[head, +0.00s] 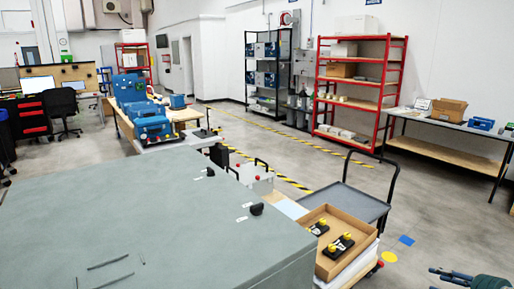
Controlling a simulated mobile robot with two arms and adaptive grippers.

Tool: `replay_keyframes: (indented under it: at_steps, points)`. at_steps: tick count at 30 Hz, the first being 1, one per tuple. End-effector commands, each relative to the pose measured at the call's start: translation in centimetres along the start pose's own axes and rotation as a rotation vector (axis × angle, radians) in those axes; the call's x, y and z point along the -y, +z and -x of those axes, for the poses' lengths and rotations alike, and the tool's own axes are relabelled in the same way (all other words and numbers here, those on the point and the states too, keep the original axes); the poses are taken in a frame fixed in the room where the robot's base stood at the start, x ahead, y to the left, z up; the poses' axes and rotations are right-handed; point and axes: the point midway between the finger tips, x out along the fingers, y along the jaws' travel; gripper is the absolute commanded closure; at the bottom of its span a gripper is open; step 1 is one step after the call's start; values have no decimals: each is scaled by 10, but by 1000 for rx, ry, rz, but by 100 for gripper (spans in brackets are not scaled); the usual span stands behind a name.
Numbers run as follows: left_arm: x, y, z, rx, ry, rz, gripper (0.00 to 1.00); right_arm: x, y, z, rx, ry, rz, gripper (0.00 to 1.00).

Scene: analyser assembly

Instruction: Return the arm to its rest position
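The end of my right arm, with what looks like the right gripper (437,279), shows at the bottom right corner of the head view. It is dark and teal, small, and partly cut off by the frame edge. It is over the floor, apart from the cart and the box; I cannot tell whether its fingers are open or shut. My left arm and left gripper are not in view.
A large grey-green surface (130,215) fills the lower left. Beside it a cardboard box (335,270) holds black and yellow parts. A grey cart (350,203) stands behind. A red shelf (345,88) and side table (450,128) line the wall.

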Motion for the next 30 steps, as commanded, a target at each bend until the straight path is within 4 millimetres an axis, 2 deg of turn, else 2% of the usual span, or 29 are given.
replay_keyframes:
  at_steps: [1,3,5,6,9,11,15,18,21,26,27,29,30]
  points:
    - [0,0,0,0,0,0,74,21,41,8,71,45,-23,61]
    - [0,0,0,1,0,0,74,37,89,24,170,111,-39,61]
    - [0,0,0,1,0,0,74,53,128,42,258,152,-51,61]
    - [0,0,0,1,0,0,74,64,153,56,318,173,-59,61]
    - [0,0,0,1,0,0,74,93,212,96,473,208,-74,61]
    - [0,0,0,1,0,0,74,112,245,123,567,218,-80,61]
    - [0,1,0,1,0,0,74,157,310,195,784,217,-95,61]
    - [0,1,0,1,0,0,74,189,347,250,931,197,-103,61]
    - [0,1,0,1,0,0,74,218,375,303,1065,168,-110,61]
    - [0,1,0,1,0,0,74,262,405,386,1258,105,-126,61]
    - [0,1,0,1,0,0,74,294,398,361,1224,88,-166,61]
    - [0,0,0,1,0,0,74,330,391,346,1208,64,-208,61]
    - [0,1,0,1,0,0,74,354,386,337,1199,47,-235,61]
